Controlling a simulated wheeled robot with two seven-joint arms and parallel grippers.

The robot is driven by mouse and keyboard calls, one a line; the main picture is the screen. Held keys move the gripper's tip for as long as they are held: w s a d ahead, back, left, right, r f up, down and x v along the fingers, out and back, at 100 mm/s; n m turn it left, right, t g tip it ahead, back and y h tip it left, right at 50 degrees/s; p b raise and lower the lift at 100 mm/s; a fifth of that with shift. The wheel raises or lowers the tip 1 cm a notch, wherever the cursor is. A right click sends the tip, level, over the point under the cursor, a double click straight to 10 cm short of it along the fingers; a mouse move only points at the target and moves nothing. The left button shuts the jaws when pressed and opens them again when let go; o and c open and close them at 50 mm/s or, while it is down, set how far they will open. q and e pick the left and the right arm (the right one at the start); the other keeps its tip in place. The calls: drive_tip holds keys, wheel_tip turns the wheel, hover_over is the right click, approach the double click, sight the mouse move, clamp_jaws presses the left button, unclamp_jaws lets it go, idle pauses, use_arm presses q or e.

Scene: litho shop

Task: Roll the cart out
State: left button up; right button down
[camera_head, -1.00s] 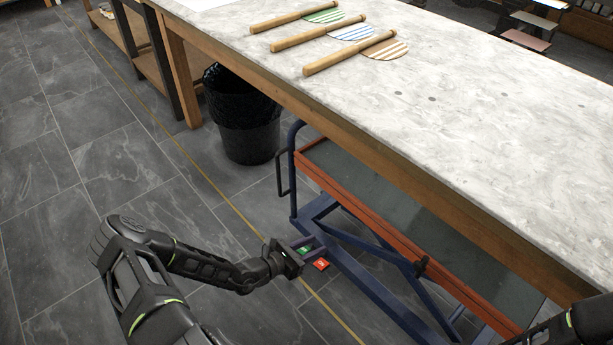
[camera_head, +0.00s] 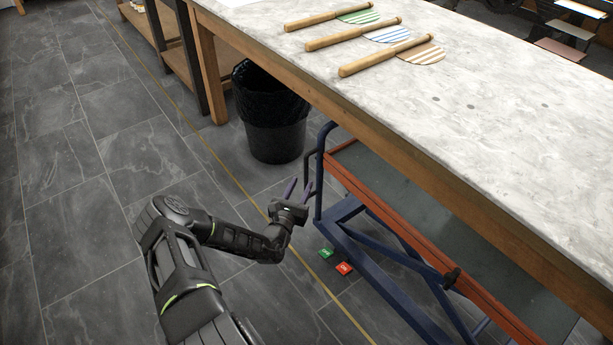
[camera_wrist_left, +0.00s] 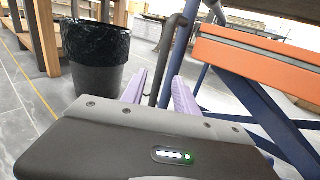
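The cart has a blue frame (camera_head: 352,258) and an orange-red rimmed top (camera_head: 430,252). It stands mostly under the stone-topped table. A dark handle (camera_head: 309,160) rises at its near left end; it also shows in the left wrist view (camera_wrist_left: 165,60). A green pedal (camera_head: 326,253) and a red pedal (camera_head: 344,268) sit low by the frame. My left gripper (camera_head: 299,189) is open, its purple fingers just below and beside the handle. In the left wrist view the handle appears between the fingertips (camera_wrist_left: 158,88); I cannot tell whether they touch it. My right gripper is out of view.
A black bin (camera_head: 275,125) with a liner stands close behind the handle, by the table leg (camera_head: 208,68). The table (camera_head: 480,110) overhangs the cart and carries several wooden-handled items. Open tiled floor (camera_head: 80,200) with a yellow line lies to the left.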

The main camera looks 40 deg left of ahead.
sight(305, 177)
use_arm(q)
drive_tip(key=b+x, duration=0.1)
drive_tip(key=x, duration=0.3)
drive_tip(key=shift+w+f, duration=0.15)
drive_tip(key=shift+w+a, duration=0.2)
drive_tip(key=shift+w, duration=0.45)
drive_tip(key=shift+c, duration=0.6)
clamp_jaws()
